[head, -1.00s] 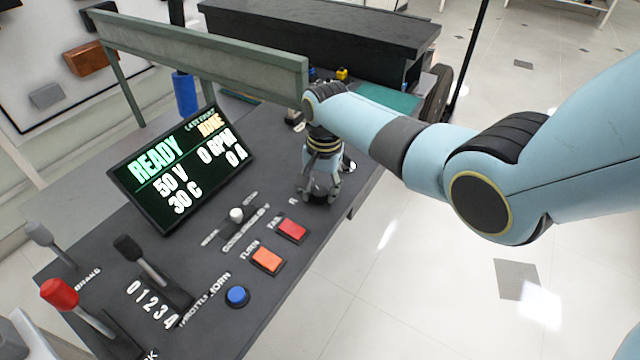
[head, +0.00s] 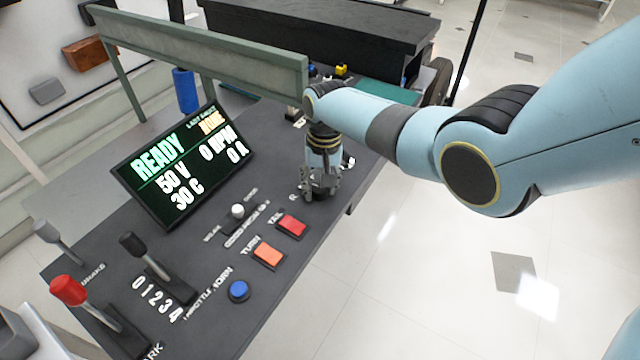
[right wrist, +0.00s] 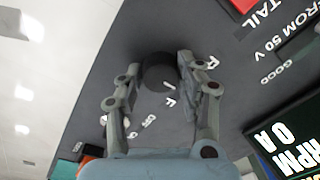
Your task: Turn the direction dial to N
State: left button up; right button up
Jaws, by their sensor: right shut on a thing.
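The direction dial (right wrist: 158,72) is a dark round knob on the grey console top. My right gripper (right wrist: 160,75) points down over it with its two fingers on either side, shut on the knob. In the right wrist view a short white mark lies at the knob's edge, close to a printed F. A printed R is beside the right-hand finger. I cannot make out an N. In the head view my right gripper (head: 319,190) hides most of the dial. My left gripper is not in view.
The console (head: 215,268) carries a tilted display (head: 183,165) reading READY, a red switch (head: 291,225), an orange switch (head: 268,255), a blue button (head: 239,290), a small white-topped lever (head: 237,211) and a red-knobbed lever (head: 68,290). Open floor lies to the right.

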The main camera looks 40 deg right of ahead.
jog(key=o, duration=1.1)
jog(key=shift+o, duration=0.2)
jog(key=shift+r, duration=0.1)
notch_tip(320, 180, up, 12)
jog(key=shift+s+d, duration=0.15)
jog(key=shift+d, duration=0.15)
